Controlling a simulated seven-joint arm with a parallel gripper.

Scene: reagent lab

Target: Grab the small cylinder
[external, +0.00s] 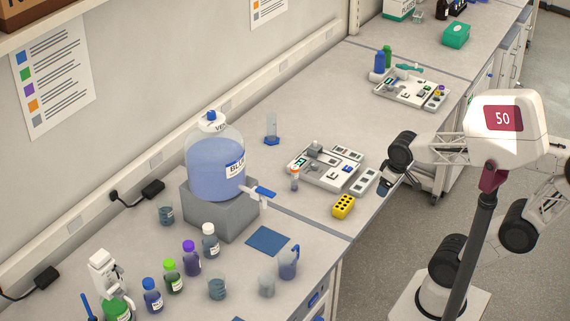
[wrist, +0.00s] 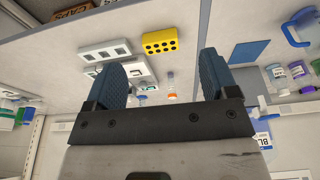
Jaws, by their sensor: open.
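A small clear graduated cylinder (external: 271,128) with a blue base stands upright on the bench near the wall, behind the white tray. I cannot make it out in the wrist view. A small tube with an orange cap (external: 294,178) stands at the tray's left edge; it also shows in the wrist view (wrist: 171,88), between the fingers. My gripper (external: 384,184) is at the bench's front edge, to the right of the tray and apart from both. Its two dark fingers are spread and empty in the wrist view (wrist: 161,80).
A white tray (external: 324,182) with small parts and a yellow rack (external: 343,207) lie between my gripper and the cylinder. A large blue-liquid carboy (external: 214,170) stands on a grey block to the left. Several bottles and beakers fill the near bench.

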